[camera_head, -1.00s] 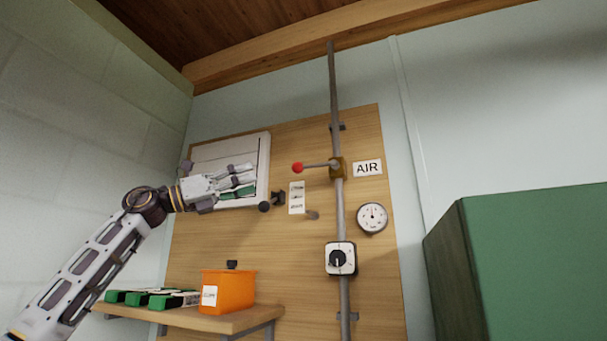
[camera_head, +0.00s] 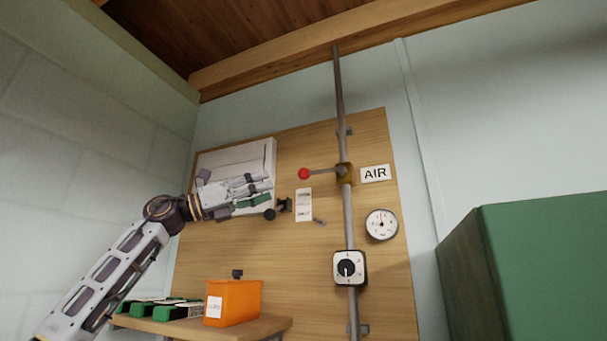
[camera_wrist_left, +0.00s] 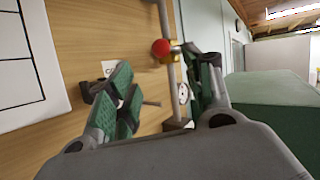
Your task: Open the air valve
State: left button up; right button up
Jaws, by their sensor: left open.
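The air valve is a brass body (camera_head: 344,174) on a vertical grey pipe, beside an AIR label (camera_head: 375,173). Its lever points left, roughly level, and ends in a red ball knob (camera_head: 304,174). My left gripper (camera_head: 262,190) is open and empty, left of the knob and apart from it. In the left wrist view, the open fingers (camera_wrist_left: 165,88) spread wide, and the red knob (camera_wrist_left: 160,47) and brass valve (camera_wrist_left: 173,58) show beyond them, between the two fingers. My right gripper is not in view.
A round gauge (camera_head: 382,224) and a dial switch box (camera_head: 349,268) sit below the valve. A white panel (camera_head: 235,160) is behind my gripper. An orange box (camera_head: 233,302) stands on a shelf (camera_head: 260,327). A green cabinet (camera_head: 530,270) fills the lower right.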

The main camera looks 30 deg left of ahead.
aim_at(303, 174)
pick_arm(q)
jog(key=shift+p+x, duration=2)
jog(key=shift+x, duration=4)
jog(key=shift+s+r, duration=0.1)
grip_shut()
